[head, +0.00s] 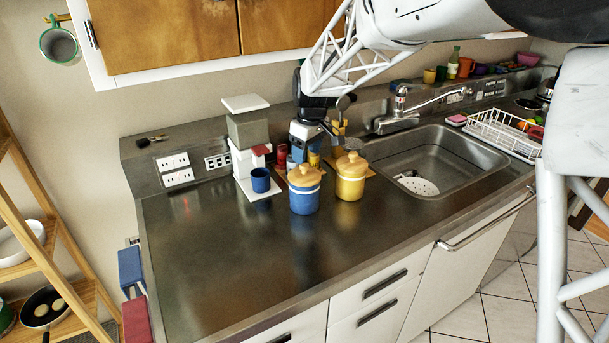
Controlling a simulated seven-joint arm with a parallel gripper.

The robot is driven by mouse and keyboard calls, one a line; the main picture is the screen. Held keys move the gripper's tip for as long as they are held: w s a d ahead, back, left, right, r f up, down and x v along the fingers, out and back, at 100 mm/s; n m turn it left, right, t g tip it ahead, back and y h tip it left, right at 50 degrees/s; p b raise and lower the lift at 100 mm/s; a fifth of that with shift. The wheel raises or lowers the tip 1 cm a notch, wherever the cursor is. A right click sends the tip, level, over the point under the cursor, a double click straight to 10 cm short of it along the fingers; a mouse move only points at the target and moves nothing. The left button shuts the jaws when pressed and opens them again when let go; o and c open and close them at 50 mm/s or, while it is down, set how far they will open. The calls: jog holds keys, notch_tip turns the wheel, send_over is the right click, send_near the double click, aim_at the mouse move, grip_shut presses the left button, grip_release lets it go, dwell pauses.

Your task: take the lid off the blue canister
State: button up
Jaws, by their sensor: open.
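The blue canister (304,200) stands upright on the dark metal counter, left of the sink. It has a pale band, and its tan knobbed lid (304,176) sits on top. A yellow canister (350,187) with a similar lid stands close on its right. My gripper (324,132) hangs behind and above the two canisters, apart from the blue one's lid. It is open, and nothing shows between its fingers. The fingers are small and hard to make out against the clutter behind them.
A white and grey coffee machine (247,135) with a blue mug (260,180) stands left of the canisters. Red and yellow small items are behind them. The sink (455,150) and a dish rack (500,132) are to the right. The front-left counter (220,255) is clear.

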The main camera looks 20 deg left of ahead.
aim_at(304, 171)
jog(key=shift+f, duration=0.1)
jog(key=shift+w+a+f, duration=0.15)
jog(key=shift+a+f, duration=0.05)
jog(key=shift+f, duration=1.05)
jog(key=shift+w+a+f, duration=0.1)
jog(key=shift+a+f, duration=0.1)
jog(key=shift+f, duration=1)
jog(key=shift+c, duration=0.2)
jog(key=c, duration=1)
